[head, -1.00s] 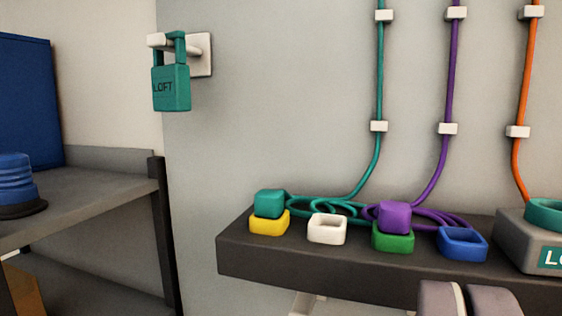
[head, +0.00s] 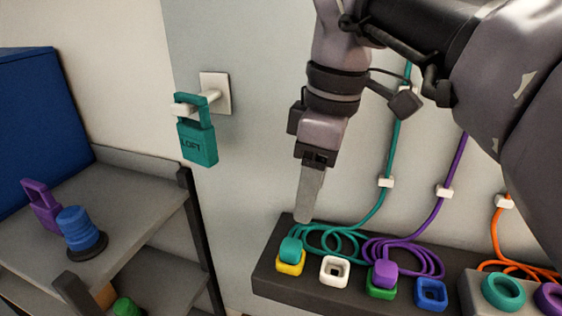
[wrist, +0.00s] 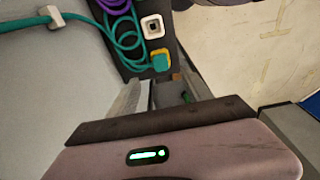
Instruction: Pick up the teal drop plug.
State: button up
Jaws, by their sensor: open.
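The teal drop plug (head: 291,248) is a small rounded block seated on the yellow socket (head: 289,268) at the left end of the dark shelf. A teal cable (head: 340,238) runs from it in coils and up the wall. My gripper (head: 303,217) points down above and slightly behind the plug in the head view, apart from it. In the wrist view the plug (wrist: 161,63) lies just beyond my fingertips (wrist: 152,84), with nothing between them. The jaws are open, though the head view shows them edge-on.
A white socket (head: 334,270) is empty beside the yellow one. A purple plug (head: 386,272) sits on a green socket (head: 381,291), next to an empty blue socket (head: 431,293). A teal padlock (head: 198,142) hangs on the wall. A grey rack (head: 140,205) stands at left.

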notch_tip(320, 180, down, 4)
jog(key=b, duration=0.2)
send_over(292, 246)
jog(key=w, duration=0.1)
jog(key=f, duration=0.4)
jog(key=shift+w+d, duration=0.1)
jog(key=shift+d, duration=0.15)
jog(key=f, duration=0.2)
jog(key=s+f, duration=0.1)
jog(key=f, duration=0.1)
jog(key=shift+s+a+f, duration=0.2)
jog(key=shift+f, duration=0.15)
jog(key=shift+w+a, duration=0.15)
jog(key=shift+w, duration=0.2)
jog(key=shift+s, duration=0.3)
jog(key=c, duration=0.6)
grip_shut()
